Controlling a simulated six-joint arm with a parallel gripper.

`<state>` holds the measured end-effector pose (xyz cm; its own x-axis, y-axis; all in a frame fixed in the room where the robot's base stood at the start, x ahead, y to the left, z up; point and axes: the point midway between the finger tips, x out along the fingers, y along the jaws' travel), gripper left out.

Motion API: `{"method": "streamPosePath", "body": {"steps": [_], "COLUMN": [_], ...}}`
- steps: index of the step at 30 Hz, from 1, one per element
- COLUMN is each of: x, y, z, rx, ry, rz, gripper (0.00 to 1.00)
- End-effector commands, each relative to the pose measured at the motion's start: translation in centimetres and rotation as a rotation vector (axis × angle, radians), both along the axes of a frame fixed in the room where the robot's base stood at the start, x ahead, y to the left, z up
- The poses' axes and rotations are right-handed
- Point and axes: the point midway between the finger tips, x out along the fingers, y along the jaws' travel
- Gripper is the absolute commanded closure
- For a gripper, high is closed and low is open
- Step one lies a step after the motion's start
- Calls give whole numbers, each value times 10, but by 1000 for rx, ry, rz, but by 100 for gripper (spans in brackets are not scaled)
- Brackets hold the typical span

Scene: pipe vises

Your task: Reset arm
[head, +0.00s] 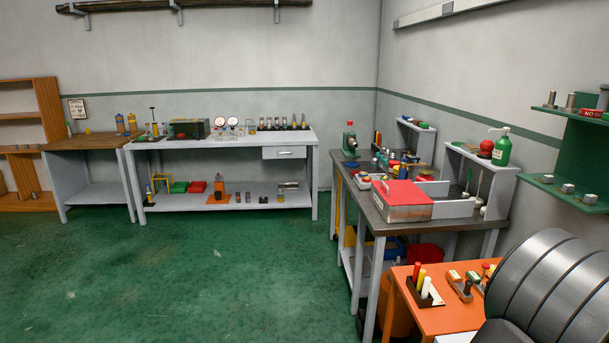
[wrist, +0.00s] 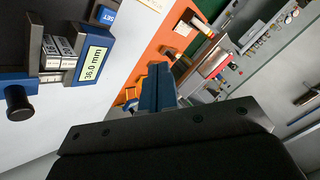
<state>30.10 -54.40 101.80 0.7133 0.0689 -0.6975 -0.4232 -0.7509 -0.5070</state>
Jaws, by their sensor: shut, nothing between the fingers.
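My gripper (wrist: 158,80) shows in the wrist view, with its dark body across the bottom and its two narrow blue-grey fingers together in the middle. It is shut with nothing between the fingers. It hangs apart from the surfaces around it. The head view does not show the gripper; the large dark grey ribbed part at its lower right looks like my own arm.
In the wrist view, a blue-and-black gauge device (wrist: 95,62) reading 36.0 mm sits left of my gripper on a pale surface. An orange table (head: 455,318) stands near at lower right, beside a cluttered workbench (head: 375,222). The green floor (head: 200,280) is open.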

Motion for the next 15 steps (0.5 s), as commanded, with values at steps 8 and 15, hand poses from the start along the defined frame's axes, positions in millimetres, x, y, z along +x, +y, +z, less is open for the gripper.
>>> {"method": "streamPosePath", "body": {"steps": [8, 15], "x": [0, 1], "y": [1, 0], "z": [-35, -36], "rx": [5, -7], "ry": [0, -3], "rz": [3, 4], "gripper": [100, 100]}}
